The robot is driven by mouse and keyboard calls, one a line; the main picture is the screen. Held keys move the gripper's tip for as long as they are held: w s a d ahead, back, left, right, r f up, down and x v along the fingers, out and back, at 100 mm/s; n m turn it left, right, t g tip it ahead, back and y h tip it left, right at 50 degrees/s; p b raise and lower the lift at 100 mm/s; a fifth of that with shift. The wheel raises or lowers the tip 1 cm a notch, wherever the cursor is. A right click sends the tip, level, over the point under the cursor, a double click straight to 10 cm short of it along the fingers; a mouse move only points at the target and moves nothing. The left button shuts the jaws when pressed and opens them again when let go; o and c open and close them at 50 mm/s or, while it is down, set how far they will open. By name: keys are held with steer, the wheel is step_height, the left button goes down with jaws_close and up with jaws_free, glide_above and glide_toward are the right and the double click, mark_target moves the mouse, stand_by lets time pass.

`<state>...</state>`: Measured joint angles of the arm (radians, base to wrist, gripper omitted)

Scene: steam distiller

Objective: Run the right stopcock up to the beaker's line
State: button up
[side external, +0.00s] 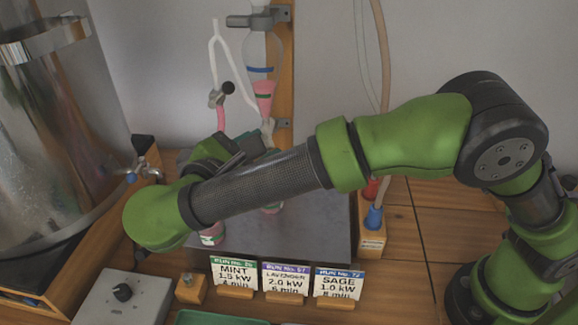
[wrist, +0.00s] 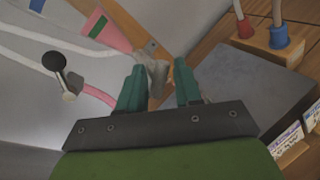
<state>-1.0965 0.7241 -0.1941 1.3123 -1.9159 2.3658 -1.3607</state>
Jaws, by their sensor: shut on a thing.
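My gripper (wrist: 158,78) shows in the wrist view with its two teal fingers on either side of a pale grey stopcock (wrist: 156,72), shut on it. In the side view this stopcock (side external: 268,130) is at the bottom of the glass separator (side external: 262,52), which holds pink liquid with a green band. My forearm hides most of my gripper there. Another stopcock with a black knob (side external: 228,88) is on the left branch; it also shows in the wrist view (wrist: 60,64). Pink-filled vessels (side external: 211,236) show partly behind my arm; their fill lines cannot be read.
A large metal still (side external: 62,120) stands at the left. Run cards for mint (side external: 233,272), lavender (side external: 285,278) and sage (side external: 338,281) line the front of the dark plate (side external: 322,230). Red and blue hose ends (side external: 374,215) stand in a wooden block at the right.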

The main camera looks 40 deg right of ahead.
steer(key=shift+s+f+m, duration=0.1)
steer(key=shift+s+m, duration=0.05)
steer(key=shift+m, duration=0.15)
steer(key=shift+m+y, duration=0.6)
steer(key=shift+m, duration=0.3)
steer(key=shift+c, duration=0.4)
steer(key=shift+m+t+y, duration=0.3)
steer(key=shift+m+y, duration=0.2)
steer(key=shift+m, duration=0.3)
steer(key=shift+c, duration=0.2)
steer(key=shift+m+t+y, duration=0.3)
steer(key=shift+m+t, duration=0.1)
steer(key=shift+m, duration=0.2)
